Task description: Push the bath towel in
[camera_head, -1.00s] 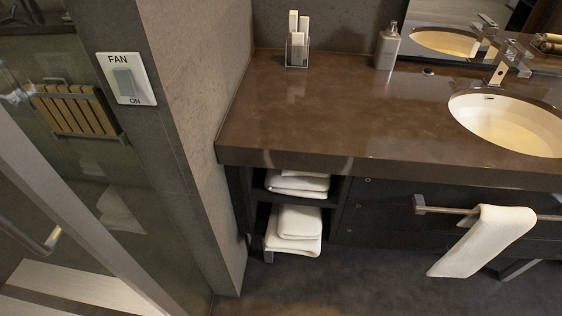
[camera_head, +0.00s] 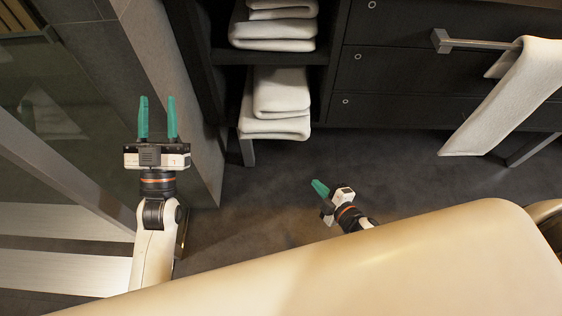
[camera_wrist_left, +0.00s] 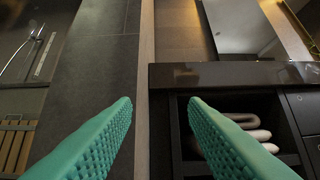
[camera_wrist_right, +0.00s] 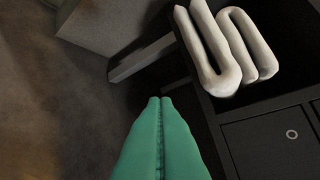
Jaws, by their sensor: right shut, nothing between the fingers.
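White folded towels lie in the open shelves of the vanity. On the lower shelf, a larger bottom towel (camera_head: 275,127) lies under a smaller folded towel (camera_head: 281,92), and both stick out past the shelf front. They also show in the right wrist view, the longer towel (camera_wrist_right: 207,55) reaching out furthest. My right gripper (camera_head: 320,187) is shut and empty, low over the floor, in front of the towels and apart from them. My left gripper (camera_head: 157,98) is open and empty, left of the shelves by the wall. The left wrist view shows towels (camera_wrist_left: 245,130) in a shelf.
More folded towels (camera_head: 273,30) fill the shelf above. Dark drawers (camera_head: 400,75) stand to the right, with a towel bar (camera_head: 470,43) and a hanging towel (camera_head: 510,95) sticking out. A grey wall end (camera_head: 165,90) and glass bound the left. The floor (camera_head: 250,200) before the shelves is clear.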

